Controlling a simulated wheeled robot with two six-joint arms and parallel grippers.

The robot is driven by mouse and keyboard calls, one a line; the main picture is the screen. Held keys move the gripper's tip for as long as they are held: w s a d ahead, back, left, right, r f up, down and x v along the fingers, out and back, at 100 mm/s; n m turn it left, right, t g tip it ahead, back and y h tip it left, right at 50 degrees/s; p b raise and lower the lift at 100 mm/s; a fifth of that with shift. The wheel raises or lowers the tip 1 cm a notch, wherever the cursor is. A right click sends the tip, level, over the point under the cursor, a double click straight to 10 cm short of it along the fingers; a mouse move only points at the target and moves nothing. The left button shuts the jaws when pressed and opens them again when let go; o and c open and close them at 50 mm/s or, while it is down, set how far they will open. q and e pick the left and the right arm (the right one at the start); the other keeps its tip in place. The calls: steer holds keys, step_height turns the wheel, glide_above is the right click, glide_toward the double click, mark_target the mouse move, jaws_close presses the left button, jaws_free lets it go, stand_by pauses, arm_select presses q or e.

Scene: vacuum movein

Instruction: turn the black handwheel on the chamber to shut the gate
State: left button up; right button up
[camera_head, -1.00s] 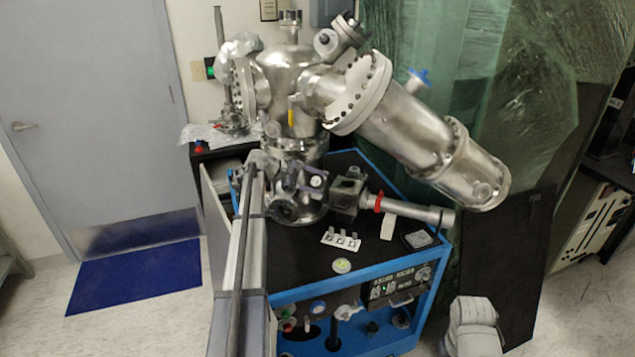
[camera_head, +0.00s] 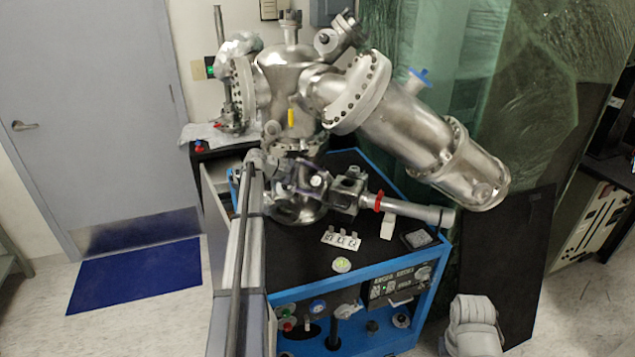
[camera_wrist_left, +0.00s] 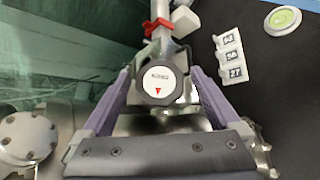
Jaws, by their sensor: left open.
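The black handwheel (camera_wrist_left: 158,82) has a white face with a red triangle. In the left wrist view it lies between the two purple fingers of my open left gripper (camera_wrist_left: 160,73); I cannot tell whether they touch its rim. In the head view the handwheel's pale face (camera_head: 316,181) shows small, low on the metal chamber (camera_head: 290,80). My left gripper (camera_head: 308,184) is around it there, partly hidden by its own wrist. The gate itself cannot be seen. My right gripper is out of view.
A metal tube with a red ring (camera_head: 378,201) extends right of the handwheel. A white numbered strip (camera_head: 341,239) and a round green-and-white disc (camera_head: 341,265) lie on the black top of the blue-framed cart (camera_head: 440,270). A large slanted cylinder (camera_head: 400,125) overhangs the right side.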

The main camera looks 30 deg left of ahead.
mark_target(322, 183)
arm_select(q)
steer(key=p+v, duration=0.3)
steer(key=v, duration=0.3)
steer(key=shift+s+a+r, duration=0.1)
steer(key=shift+s+r, duration=0.05)
steer(key=shift+r, duration=0.1)
steer(key=shift+s+a, duration=0.2)
